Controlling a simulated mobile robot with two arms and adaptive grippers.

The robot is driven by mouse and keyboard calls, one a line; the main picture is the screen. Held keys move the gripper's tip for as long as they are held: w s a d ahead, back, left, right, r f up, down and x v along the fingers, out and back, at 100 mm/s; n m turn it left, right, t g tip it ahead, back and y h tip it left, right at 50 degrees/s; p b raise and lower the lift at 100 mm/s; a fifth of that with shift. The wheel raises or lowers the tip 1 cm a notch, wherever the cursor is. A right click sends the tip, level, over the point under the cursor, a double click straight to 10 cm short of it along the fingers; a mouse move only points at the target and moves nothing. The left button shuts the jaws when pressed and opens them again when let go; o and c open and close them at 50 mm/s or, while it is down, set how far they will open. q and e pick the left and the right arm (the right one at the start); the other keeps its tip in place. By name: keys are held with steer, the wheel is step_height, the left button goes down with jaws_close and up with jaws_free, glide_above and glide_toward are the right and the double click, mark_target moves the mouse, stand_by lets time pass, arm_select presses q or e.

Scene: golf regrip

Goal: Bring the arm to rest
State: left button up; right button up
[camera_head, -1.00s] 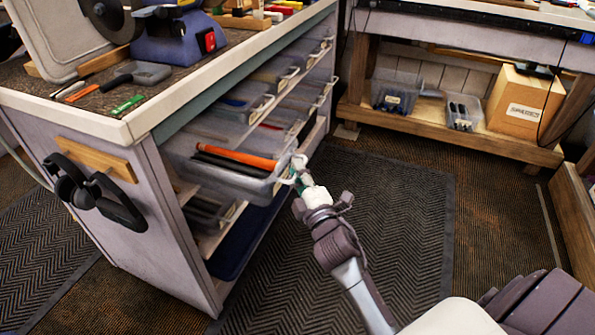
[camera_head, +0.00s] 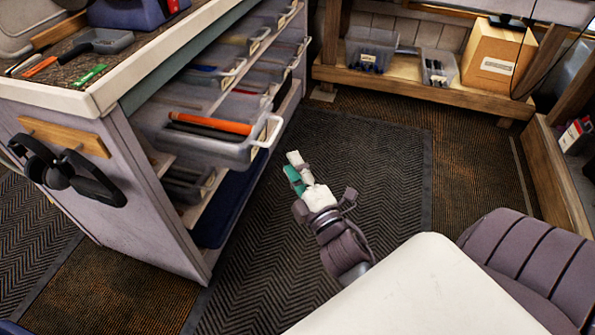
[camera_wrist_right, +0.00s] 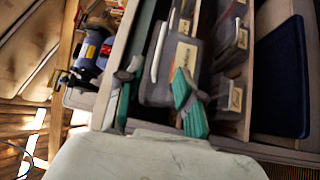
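My right gripper (camera_head: 298,173) has teal and pale fingers and hangs over the dark mat in the head view. It is apart from the pulled-out clear bin (camera_head: 235,152), to the right of and below its white handle. In the right wrist view its two fingers (camera_wrist_right: 157,88) stand apart with nothing between them, so it is open and empty. The bin holds an orange grip (camera_head: 212,123) and a black one. My left gripper is not in view.
The workbench (camera_head: 110,225) with stacked clear bins fills the left side, with a headset (camera_head: 70,178) hung on its end. A wooden shelf (camera_head: 430,90) bears bins and a cardboard box (camera_head: 493,58) at the back. The matted floor (camera_head: 370,165) between them is clear.

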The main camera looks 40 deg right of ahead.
steer(key=shift+s+a+f, duration=0.1)
steer(key=shift+s+f, duration=0.05)
steer(key=shift+s, duration=0.65)
